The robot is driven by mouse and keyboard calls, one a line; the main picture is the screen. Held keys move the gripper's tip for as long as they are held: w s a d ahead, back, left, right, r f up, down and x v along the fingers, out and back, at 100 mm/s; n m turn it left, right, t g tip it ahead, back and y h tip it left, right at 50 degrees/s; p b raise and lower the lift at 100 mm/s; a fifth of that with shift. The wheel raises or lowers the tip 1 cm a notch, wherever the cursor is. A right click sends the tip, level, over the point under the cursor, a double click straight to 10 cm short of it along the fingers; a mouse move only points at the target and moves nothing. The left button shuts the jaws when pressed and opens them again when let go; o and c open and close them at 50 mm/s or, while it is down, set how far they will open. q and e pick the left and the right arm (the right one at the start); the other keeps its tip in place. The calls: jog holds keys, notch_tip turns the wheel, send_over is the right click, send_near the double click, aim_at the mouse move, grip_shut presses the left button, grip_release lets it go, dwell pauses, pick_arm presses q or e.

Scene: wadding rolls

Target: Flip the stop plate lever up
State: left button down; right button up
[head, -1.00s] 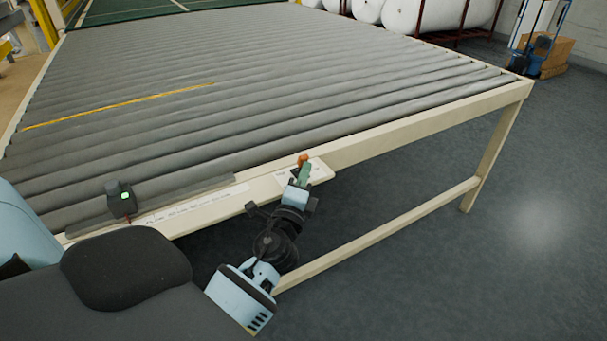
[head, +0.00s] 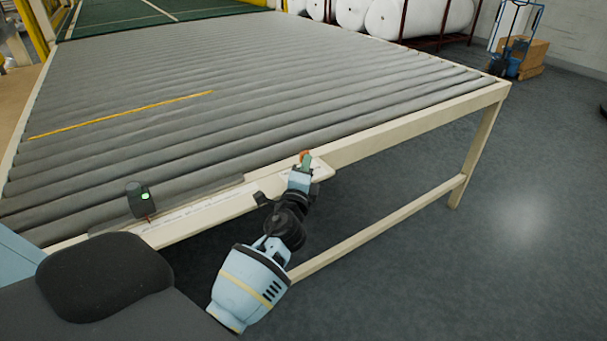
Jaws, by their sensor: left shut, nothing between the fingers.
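The lever shows as a small orange tip (head: 305,153) at the front edge of the roller table, on a cream bracket (head: 322,170). The rest of the lever is hidden behind my gripper, so I cannot tell its angle. My left gripper (head: 306,163) is shut and empty, its fingers at the lever's orange tip. I cannot tell whether they touch it. A long dark grey strip (head: 205,192), which looks like the stop plate, lies along the table's front edge to the left. My right gripper is out of view.
The roller table (head: 250,90) fills the left and middle. A dark device with a green light (head: 141,198) stands on its front rail. The table leg (head: 474,155) and lower crossbar (head: 385,225) are near my arm. Grey floor (head: 480,270) is clear on the right.

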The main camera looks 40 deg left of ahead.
pick_arm(q)
jog(key=shift+w+a+r, duration=0.35)
jog(key=shift+w+a, duration=0.15)
jog(key=shift+a, duration=0.25)
jog(key=shift+a+r, duration=0.15)
jog(key=shift+a, duration=0.15)
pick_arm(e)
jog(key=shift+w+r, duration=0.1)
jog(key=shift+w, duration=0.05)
pick_arm(q)
jog(key=shift+w+a+r, duration=0.1)
jog(key=shift+a, duration=0.05)
jog(key=shift+r, duration=0.1)
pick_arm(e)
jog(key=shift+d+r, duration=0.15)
